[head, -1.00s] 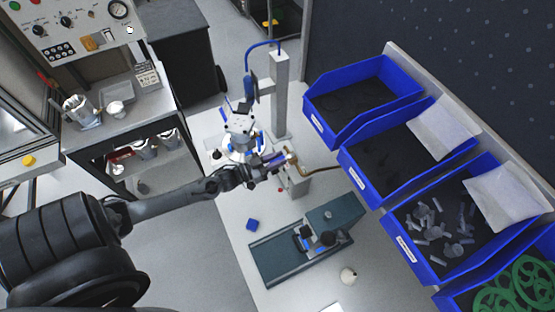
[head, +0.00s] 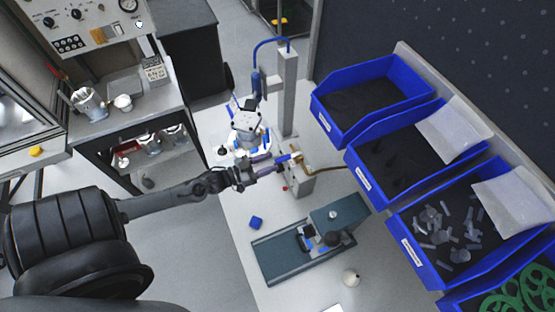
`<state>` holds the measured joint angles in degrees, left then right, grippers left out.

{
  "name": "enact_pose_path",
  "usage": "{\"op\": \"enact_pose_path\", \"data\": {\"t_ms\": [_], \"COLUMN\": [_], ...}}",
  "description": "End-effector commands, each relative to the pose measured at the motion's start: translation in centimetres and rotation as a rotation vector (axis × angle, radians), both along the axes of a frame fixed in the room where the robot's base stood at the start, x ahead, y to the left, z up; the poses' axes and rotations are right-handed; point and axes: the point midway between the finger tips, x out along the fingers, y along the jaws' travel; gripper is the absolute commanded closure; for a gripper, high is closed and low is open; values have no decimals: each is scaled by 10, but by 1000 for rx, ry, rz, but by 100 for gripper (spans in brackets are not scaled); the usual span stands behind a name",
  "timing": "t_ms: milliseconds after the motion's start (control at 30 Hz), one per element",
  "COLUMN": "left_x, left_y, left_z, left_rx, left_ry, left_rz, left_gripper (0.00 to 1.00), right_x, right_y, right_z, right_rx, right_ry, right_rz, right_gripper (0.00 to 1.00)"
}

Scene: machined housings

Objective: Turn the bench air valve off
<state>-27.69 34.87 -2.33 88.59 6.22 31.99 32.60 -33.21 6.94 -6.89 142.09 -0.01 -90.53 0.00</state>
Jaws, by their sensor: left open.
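The bench air valve (head: 297,158) is a small brass fitting on a pale grey block (head: 300,182) on the white bench. A blue piece (head: 284,158), apparently its lever, points left toward my left gripper (head: 269,165). That gripper is open, just left of the blue piece, with its fingers pointing at the valve. I see no clear contact, and the small scale leaves the exact gap and lever angle uncertain. A brown hose (head: 330,167) runs from the valve to the right. My right gripper does not show.
A white fixture (head: 246,122) and a grey post (head: 287,95) with a blue hose stand behind the gripper. Blue bins (head: 372,95) line the right side.

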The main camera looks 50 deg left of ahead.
Motion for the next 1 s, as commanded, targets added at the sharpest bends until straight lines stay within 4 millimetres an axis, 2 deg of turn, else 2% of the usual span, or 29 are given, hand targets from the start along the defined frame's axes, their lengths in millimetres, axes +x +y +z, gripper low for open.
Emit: {"op": "enact_pose_path", "data": {"t_ms": [33,200,400,1000], "left_x": [-10,-32,-46,-48], "left_y": [3,8,12,12], "left_z": [-2,-2,0,5], "left_rx": [1,0,0,-1], "left_ry": [3,2,0,-3], "left_rz": [1,0,0,1], "left_gripper": [54,54,54,54], "right_x": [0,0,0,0], "right_y": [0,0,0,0], "right_z": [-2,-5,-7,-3], "right_rx": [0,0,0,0], "right_ry": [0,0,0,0], "right_rz": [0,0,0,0], "right_gripper": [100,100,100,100]}}
